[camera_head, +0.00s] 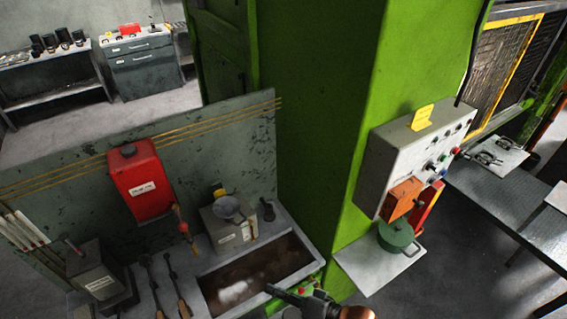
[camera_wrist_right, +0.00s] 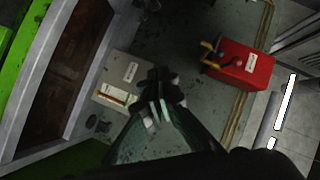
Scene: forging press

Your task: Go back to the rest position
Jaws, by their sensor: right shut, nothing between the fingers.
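My right gripper (camera_head: 287,293) shows at the bottom of the head view, dark, in front of the near edge of the brown-filled trough (camera_head: 256,272). In the right wrist view the fingers of my right gripper (camera_wrist_right: 160,98) are closed together with nothing between them. Behind them lie a grey box with a label (camera_wrist_right: 117,80) and a red box (camera_wrist_right: 243,66), both apart from the fingers as far as I can tell. My left gripper is not in either view.
A green press column (camera_head: 318,120) rises beside the trough. A control box (camera_head: 412,160) with buttons is fixed to it, above a green pot (camera_head: 396,236) on a plate. A red box (camera_head: 140,183) hangs on the back panel. Tongs and brushes (camera_head: 163,285) lie left of the trough.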

